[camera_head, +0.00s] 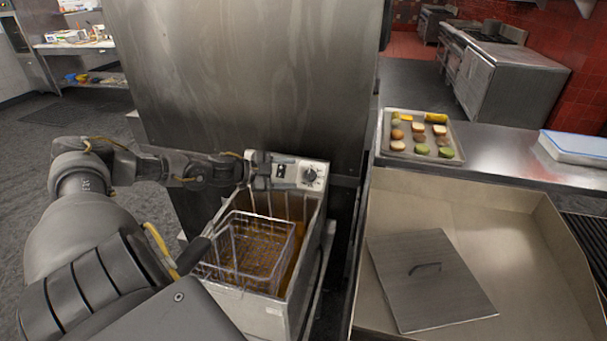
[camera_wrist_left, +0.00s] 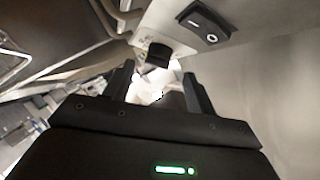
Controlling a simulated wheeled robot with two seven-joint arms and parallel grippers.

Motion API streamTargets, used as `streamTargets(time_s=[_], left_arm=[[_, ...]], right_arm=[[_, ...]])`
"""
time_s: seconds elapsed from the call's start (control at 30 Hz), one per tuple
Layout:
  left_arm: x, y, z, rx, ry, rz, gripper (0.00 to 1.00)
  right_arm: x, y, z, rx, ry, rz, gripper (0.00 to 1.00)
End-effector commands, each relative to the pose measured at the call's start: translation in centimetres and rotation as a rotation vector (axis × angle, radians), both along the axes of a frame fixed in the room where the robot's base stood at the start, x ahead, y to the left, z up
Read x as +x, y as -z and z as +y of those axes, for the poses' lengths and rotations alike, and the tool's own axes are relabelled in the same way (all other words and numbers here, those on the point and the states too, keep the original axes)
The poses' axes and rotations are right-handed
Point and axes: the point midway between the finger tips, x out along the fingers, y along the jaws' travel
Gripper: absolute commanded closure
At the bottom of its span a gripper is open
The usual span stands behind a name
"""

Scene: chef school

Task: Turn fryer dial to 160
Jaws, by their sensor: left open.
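The fryer (camera_head: 262,318) stands below me, with a pale control panel at its back edge. The dial (camera_head: 310,176) is a black knob at the panel's right end; its setting is too small to read. In the left wrist view the dial (camera_wrist_left: 158,56) shows just beyond the fingertips, roughly between them and apart from them. My left gripper (camera_head: 265,170) is open and empty, at the left end of the panel. It shows in the left wrist view (camera_wrist_left: 158,88) with its two fingers spread. My right gripper is not in view.
A black rocker switch (camera_wrist_left: 205,22) sits on the panel near the dial. A wire basket (camera_head: 250,252) sits in the fryer's oil below my arm. A tall steel wall (camera_head: 240,80) rises behind. A counter with a food tray (camera_head: 420,155) lies right.

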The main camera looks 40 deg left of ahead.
Motion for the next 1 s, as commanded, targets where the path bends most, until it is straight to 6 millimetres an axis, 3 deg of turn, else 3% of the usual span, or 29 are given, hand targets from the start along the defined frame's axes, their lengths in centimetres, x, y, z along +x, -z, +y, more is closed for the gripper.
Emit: streamTargets(time_s=[0.1,0.3,0.47,0.8,1.0], left_arm=[[1.7,0.2,-0.8,-0.004,-0.002,-0.006,0.44],[3.8,1.0,-1.9,-0.002,0.0,-0.003,0.44],[4.6,1.5,-2.3,0.0,0.002,0.0,0.44],[4.8,1.6,-2.4,0.002,0.001,0.0,0.44],[4.8,1.6,-2.4,0.002,0.001,0.0,0.69]], right_arm=[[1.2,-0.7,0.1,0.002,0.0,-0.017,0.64],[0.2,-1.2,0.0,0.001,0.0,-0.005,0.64],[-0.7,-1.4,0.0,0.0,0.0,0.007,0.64],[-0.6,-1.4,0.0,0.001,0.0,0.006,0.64],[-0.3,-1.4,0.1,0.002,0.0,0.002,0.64]])
